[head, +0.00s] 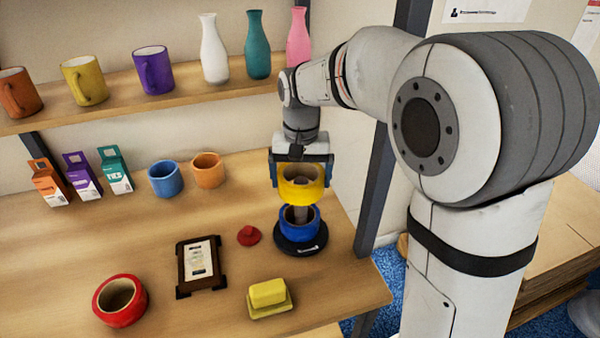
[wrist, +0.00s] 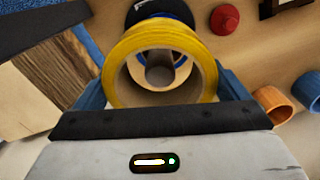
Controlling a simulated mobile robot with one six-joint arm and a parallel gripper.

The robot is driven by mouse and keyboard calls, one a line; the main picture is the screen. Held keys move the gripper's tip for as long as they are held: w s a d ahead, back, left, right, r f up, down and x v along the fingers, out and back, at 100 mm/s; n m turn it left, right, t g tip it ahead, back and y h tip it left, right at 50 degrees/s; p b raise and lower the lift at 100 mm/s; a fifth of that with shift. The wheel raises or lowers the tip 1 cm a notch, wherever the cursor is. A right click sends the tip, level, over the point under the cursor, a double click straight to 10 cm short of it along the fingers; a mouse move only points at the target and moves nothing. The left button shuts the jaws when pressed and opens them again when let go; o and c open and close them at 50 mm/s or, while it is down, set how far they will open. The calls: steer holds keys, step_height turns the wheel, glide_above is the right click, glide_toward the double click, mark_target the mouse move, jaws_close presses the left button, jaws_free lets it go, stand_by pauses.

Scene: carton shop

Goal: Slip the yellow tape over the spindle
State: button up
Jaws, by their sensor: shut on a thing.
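The yellow tape (head: 301,190) is a thick ring held level by my gripper (head: 300,172). My gripper is shut on it, with blue fingers at its two sides. In the head view the tape is directly above the spindle (head: 301,214), whose grey post stands on a black round base (head: 301,248). A blue tape roll (head: 295,229) sits around the post on that base. In the wrist view the yellow tape (wrist: 122,60) fills the middle, and the spindle's post (wrist: 160,73) shows through its hole. Whether the post's tip is inside the ring is hard to tell.
A red knob-like thing (head: 248,236), a framed card (head: 199,263), a yellow block on a dish (head: 268,297) and a red tape roll (head: 120,300) lie left and front. Blue (head: 165,179) and orange (head: 207,170) rolls stand behind. A dark shelf post (head: 374,185) is close right.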

mark_target(302, 210)
steer(key=shift+s+d+f+b, duration=0.15)
steer(key=shift+f+b, duration=0.8)
steer(key=shift+f, duration=0.6)
steer(key=shift+s+a+f+b, duration=0.15)
steer(key=shift+f+b, duration=0.85)
steer(key=shift+f, duration=0.6)
steer(key=shift+s+d+f+b, duration=0.15)
steer(key=shift+f+b, duration=0.8)
steer(key=shift+f, duration=0.6)
steer(key=o, duration=0.7)
steer(key=shift+f, duration=0.1)
steer(key=r+p, duration=0.2)
steer(key=r, duration=0.1)
steer(key=r+p, duration=0.3)
steer(key=r, duration=0.1)
steer(key=w+r+p, duration=0.1)
steer(key=r+p, duration=0.2)
steer(key=shift+a+r, duration=0.2)
steer(key=shift+r, duration=0.15)
steer(key=shift+f, duration=0.1)
